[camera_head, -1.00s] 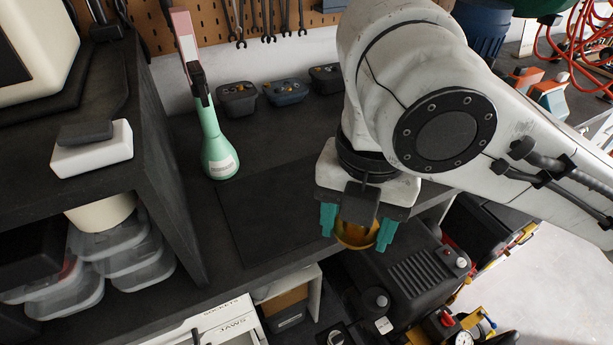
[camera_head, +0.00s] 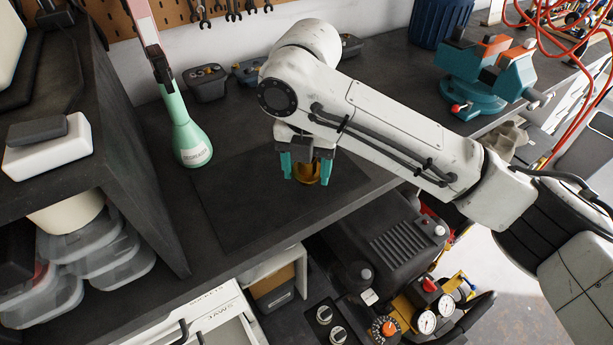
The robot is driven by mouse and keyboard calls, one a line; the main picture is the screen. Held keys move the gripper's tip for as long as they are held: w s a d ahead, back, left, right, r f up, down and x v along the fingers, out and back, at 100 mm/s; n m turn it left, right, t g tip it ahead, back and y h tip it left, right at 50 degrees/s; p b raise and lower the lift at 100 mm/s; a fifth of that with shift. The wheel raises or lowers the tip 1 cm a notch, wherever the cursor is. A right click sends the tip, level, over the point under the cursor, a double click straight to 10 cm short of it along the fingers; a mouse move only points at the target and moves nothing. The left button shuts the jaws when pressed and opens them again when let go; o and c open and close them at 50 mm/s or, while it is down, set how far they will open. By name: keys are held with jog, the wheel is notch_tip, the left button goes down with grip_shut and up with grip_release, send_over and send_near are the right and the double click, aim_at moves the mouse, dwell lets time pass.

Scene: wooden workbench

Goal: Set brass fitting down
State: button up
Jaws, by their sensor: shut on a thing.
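The brass fitting (camera_head: 307,174) is a golden, rounded piece held between the teal fingers of my gripper (camera_head: 306,172). My gripper points down and is shut on it. The fitting is over the dark mat (camera_head: 250,200) on the workbench, towards the mat's right part. Its upper part is hidden by the gripper. I cannot tell whether its underside touches the mat or is a little above it.
A green degreaser bottle (camera_head: 188,130) stands left of the mat. Small dark bins (camera_head: 206,83) line the wall behind. A teal vise (camera_head: 488,80) stands at the right. A black machine (camera_head: 385,255) is below the bench's front edge. The mat's left part is clear.

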aim_at(307, 179)
jog(key=shift+w+f, duration=0.25)
jog(key=shift+f+p, duration=0.35)
jog(key=shift+f, duration=1.15)
jog(key=shift+f, duration=0.15)
jog(key=o, duration=1.1)
jog(key=shift+o, duration=0.2)
notch_tip(307, 179, up, 12)
jog(key=shift+r+b, duration=0.15)
jog(key=shift+b, duration=0.25)
